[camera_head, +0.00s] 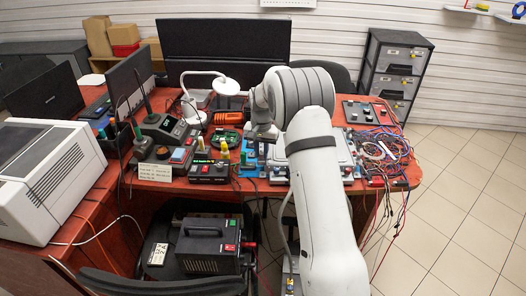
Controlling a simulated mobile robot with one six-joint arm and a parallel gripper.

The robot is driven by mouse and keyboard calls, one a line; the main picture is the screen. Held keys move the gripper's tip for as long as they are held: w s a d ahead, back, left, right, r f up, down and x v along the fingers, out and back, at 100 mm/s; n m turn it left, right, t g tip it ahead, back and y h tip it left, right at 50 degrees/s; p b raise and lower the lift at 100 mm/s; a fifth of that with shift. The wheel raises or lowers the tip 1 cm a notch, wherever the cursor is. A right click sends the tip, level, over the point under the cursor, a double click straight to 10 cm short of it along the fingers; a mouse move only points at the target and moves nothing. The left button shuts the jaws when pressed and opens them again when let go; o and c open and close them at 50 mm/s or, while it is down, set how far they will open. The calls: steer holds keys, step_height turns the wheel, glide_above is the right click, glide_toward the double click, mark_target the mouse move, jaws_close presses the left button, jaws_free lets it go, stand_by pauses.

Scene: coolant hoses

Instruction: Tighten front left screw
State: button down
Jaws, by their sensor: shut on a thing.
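My gripper (264,132) hangs at the end of my grey-white arm, low over the front middle of the red-brown desk. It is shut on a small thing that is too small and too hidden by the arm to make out. Just below and beside it are small blue parts (250,157) and a light plate-like unit (334,153), partly covered by my arm. I cannot make out the front left screw or any single screw. Whether the held thing touches anything is not clear.
A black-and-red box with yellow knobs (209,171), a green circuit board (226,139) and a white lamp (205,78) stand left of my gripper. A tangle of cables (380,150) lies at right. A black power unit (210,245) sits in front, below desk height.

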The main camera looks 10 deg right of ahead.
mark_target(261, 154)
steer(key=shift+w+r, duration=0.2)
stand_by(0.4)
steer(key=c, duration=1.3)
jaws_free()
steer(key=shift+s+f, duration=0.1)
steer(key=shift+f, duration=0.05)
steer(key=shift+r, duration=3.9)
steer(key=shift+r, duration=0.1)
steer(key=s+r+n+t+p, duration=0.1)
steer(key=s+r, duration=0.5)
steer(key=s, duration=0.3)
steer(key=s+r+n, duration=0.1)
steer(key=s+r, duration=0.4)
steer(key=s, duration=0.4)
steer(key=s+n, duration=0.1)
steer(key=s, duration=0.6)
steer(key=s+n+t, duration=0.1)
steer(key=s, duration=0.5)
steer(key=s+f+n+p, duration=0.1)
steer(key=s, duration=0.6)
steer(key=shift+s+d+t, duration=0.15)
steer(key=shift+s+t, duration=0.15)
steer(key=shift+s, duration=0.05)
